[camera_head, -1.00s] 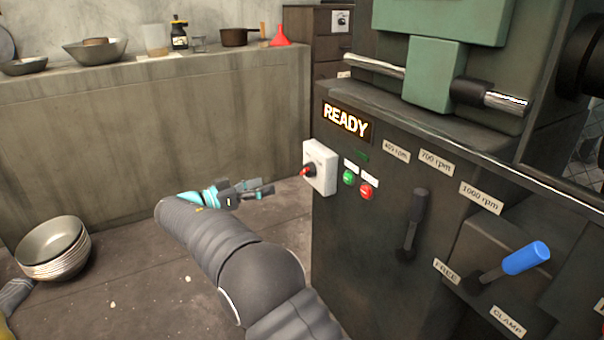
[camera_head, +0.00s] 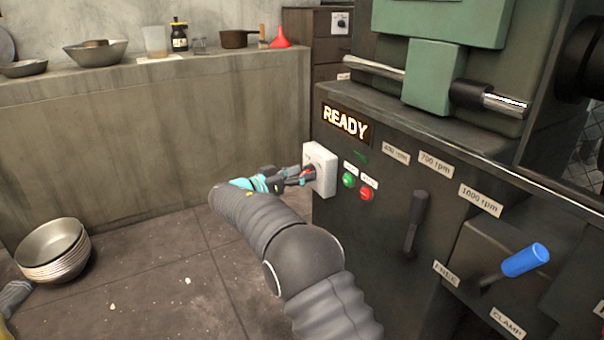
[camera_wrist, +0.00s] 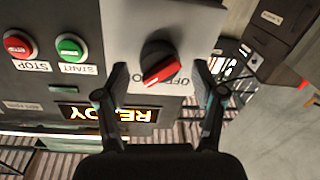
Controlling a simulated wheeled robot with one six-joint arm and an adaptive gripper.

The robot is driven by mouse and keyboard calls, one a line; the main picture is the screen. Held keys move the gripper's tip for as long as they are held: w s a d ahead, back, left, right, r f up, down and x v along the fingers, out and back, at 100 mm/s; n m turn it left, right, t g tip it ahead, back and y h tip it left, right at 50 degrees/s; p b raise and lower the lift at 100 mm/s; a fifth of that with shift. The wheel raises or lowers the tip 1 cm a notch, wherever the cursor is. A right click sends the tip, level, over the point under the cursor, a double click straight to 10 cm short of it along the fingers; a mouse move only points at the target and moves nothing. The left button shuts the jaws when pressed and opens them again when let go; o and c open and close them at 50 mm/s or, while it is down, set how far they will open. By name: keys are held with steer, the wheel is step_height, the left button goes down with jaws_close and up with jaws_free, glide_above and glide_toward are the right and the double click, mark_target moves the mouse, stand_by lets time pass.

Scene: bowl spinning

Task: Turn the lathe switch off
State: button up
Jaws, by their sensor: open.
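The lathe switch is a black rotary knob with a red grip (camera_wrist: 161,69) on a white box (camera_head: 319,170) at the left end of the dark lathe front. In the wrist view the knob sits between my two open fingers, with the red grip tilted. An "OFF" label shows partly beside it; the rest of the lettering is hidden or unclear. My gripper (camera_head: 303,176) is at the white box, its fingers on either side of the knob (camera_wrist: 160,80). I cannot tell whether the fingers touch it. The display (camera_head: 346,122) reads "READY".
A green START button (camera_head: 348,180) and a red STOP button (camera_head: 366,194) are just right of the box. A dark lever (camera_head: 415,222) and a blue-handled lever (camera_head: 526,260) stand further right. Stacked bowls (camera_head: 52,250) lie on the floor at left.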

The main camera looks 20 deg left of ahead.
steer(key=shift+w+d, duration=0.15)
steer(key=shift+w, duration=0.1)
steer(key=c, duration=1.1)
steer(key=shift+c, duration=0.2)
